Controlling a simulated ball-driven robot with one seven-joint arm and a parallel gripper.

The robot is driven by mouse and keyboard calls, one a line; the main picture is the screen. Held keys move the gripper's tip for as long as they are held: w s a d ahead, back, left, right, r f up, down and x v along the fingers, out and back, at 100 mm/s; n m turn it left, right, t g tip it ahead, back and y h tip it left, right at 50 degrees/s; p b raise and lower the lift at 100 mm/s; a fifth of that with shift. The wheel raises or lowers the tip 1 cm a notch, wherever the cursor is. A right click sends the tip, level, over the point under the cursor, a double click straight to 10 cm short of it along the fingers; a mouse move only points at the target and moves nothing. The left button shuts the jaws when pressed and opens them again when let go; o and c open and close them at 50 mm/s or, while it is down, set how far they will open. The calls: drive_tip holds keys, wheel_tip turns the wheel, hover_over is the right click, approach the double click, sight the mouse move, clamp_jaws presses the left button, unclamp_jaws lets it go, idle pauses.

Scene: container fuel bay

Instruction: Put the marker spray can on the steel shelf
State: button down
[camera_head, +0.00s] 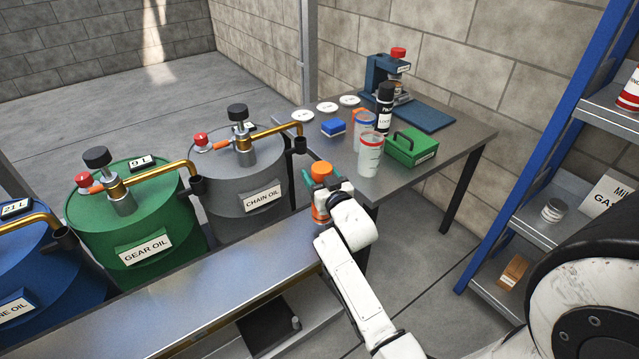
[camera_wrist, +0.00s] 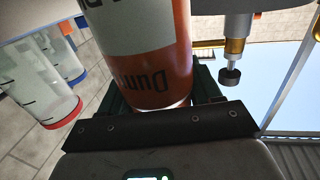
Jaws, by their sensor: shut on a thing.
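My gripper (camera_head: 324,188) is shut on an orange-and-white can with an orange cap, which looks like the marker spray can (camera_head: 321,171). The can looks upright at the right end of the long steel bench; I cannot tell whether it touches the bench. In the wrist view the can (camera_wrist: 150,75) fills the middle, between the dark jaws, with part of its lettering visible. A steel shelf (camera_head: 538,226) hangs between blue posts at the right of the head view, well away from my gripper. It holds a grey tin (camera_head: 553,210) and a white sign.
A metal table (camera_head: 455,150) behind my gripper carries a black can (camera_head: 385,100), clear cups (camera_head: 370,155) and a green box (camera_head: 411,146). Drums with pumps (camera_head: 130,205) stand at left. A lower shelf holds a brown box (camera_head: 512,271). Floor shows between bench and rack.

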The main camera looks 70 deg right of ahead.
drive_tip(key=f+b, duration=0.1)
drive_tip(key=f, duration=0.1)
drive_tip(key=f+b, duration=0.1)
drive_tip(key=shift+w+d+f+b, duration=0.1)
drive_tip(key=shift+d+f+b, duration=0.15)
drive_tip(key=shift+b, duration=0.1)
drive_tip(key=shift+f, duration=0.15)
drive_tip(key=shift+c, duration=1)
unclamp_jaws()
